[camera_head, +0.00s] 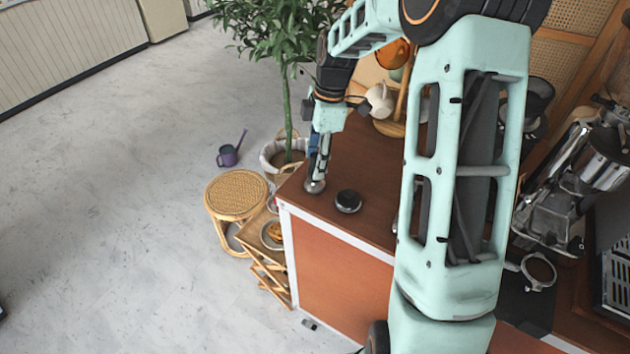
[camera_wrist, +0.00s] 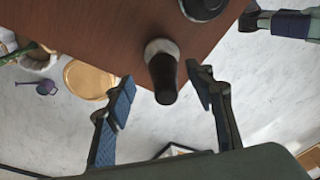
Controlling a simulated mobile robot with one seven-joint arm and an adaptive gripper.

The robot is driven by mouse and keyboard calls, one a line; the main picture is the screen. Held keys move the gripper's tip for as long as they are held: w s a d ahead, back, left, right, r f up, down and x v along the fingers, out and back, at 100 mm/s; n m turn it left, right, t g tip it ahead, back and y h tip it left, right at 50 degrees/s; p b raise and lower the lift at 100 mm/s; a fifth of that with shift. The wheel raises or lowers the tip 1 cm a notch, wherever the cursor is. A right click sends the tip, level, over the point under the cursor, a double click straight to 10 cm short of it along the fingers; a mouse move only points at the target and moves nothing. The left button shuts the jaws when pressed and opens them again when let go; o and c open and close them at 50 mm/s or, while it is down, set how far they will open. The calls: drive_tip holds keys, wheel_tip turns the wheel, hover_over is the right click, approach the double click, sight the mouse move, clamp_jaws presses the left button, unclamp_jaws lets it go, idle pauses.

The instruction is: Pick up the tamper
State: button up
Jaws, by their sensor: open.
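The tamper (camera_wrist: 163,72) has a dark handle and a silver base. It stands on the brown counter top near its corner. In the head view only its silver base (camera_head: 315,187) shows clearly, below my gripper (camera_head: 319,163); the handle is mostly hidden there by the fingers. In the wrist view my gripper (camera_wrist: 163,92) is open, with one blue-padded finger on each side of the handle. I see gaps on both sides, and neither finger visibly touches it.
A round black piece with a silver rim (camera_head: 348,201) sits on the counter (camera_head: 358,160) to the right of the tamper. A white jug (camera_head: 379,101) on a wooden stand is behind. A potted plant (camera_head: 288,100) and wicker stool (camera_head: 236,195) stand left of the counter.

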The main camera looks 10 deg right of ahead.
sight(311, 175)
drive_tip(key=f, duration=0.2)
drive_tip(key=a+f, duration=0.1)
drive_tip(key=shift+s+f+p, duration=0.3)
drive_tip(key=shift+f, duration=0.05)
drive_tip(key=shift+a+f, duration=0.15)
drive_tip(key=shift+f, duration=0.45)
drive_tip(key=shift+c, duration=0.6)
drive_tip(key=shift+w, duration=0.1)
clamp_jaws()
